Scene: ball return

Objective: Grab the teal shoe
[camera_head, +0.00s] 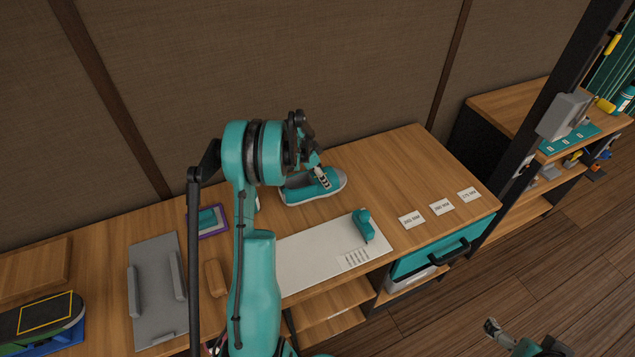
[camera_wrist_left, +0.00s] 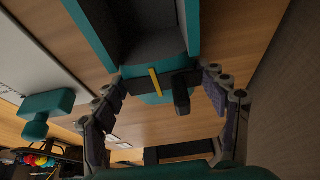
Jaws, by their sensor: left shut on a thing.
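The teal shoe (camera_head: 299,191), with a grey opening and a pale sole, is on the wooden worktop near the back wall, its toe to the right. My left gripper (camera_head: 322,180) comes down from above and is shut on the shoe's upper. I cannot tell whether the sole is lifted off the wood. In the left wrist view the two fingers of my left gripper (camera_wrist_left: 162,82) stand apart on either side of a teal and dark form. My right gripper (camera_head: 490,327) is low at the bottom right, away from the worktop; its jaws are too small to read.
A pale mat (camera_head: 310,262) with a teal tool (camera_head: 363,226) lies in front of the shoe. White labels (camera_head: 441,207) line the front right edge. A grey tray (camera_head: 152,290) and a purple-edged item (camera_head: 207,222) lie left. The worktop right of the shoe is clear.

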